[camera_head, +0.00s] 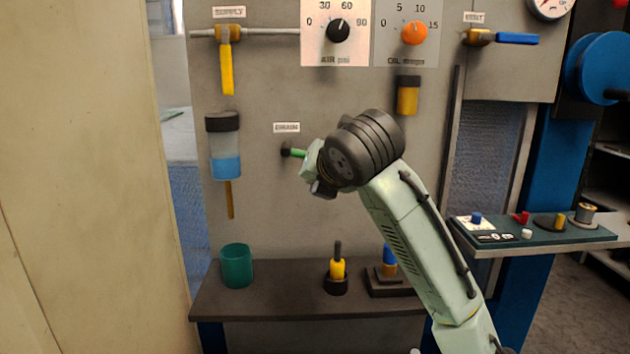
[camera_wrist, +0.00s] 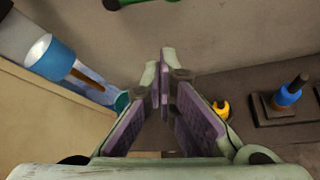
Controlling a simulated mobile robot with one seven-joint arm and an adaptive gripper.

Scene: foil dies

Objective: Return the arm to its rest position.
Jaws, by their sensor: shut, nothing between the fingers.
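My arm reaches up across the front of the grey panel (camera_head: 260,215) in the head view, bent at a dark ribbed joint. My gripper is shut and empty; its fingers, with purple inner pads, show in the wrist view (camera_wrist: 161,78). In the head view the arm's end is beside the green drain handle (camera_head: 298,153), and the fingertips cannot be made out. A green bar, probably that handle, crosses the top edge of the wrist view (camera_wrist: 135,3), apart from the fingers.
Below are a shelf (camera_head: 300,300) with a green cup (camera_head: 237,266), a yellow-and-black tool (camera_head: 338,268) and a blue-topped piece (camera_head: 389,262). A clear blue-based bowl (camera_head: 224,148) hangs left. A side shelf (camera_head: 540,236) with small parts stands right. A beige wall fills the left.

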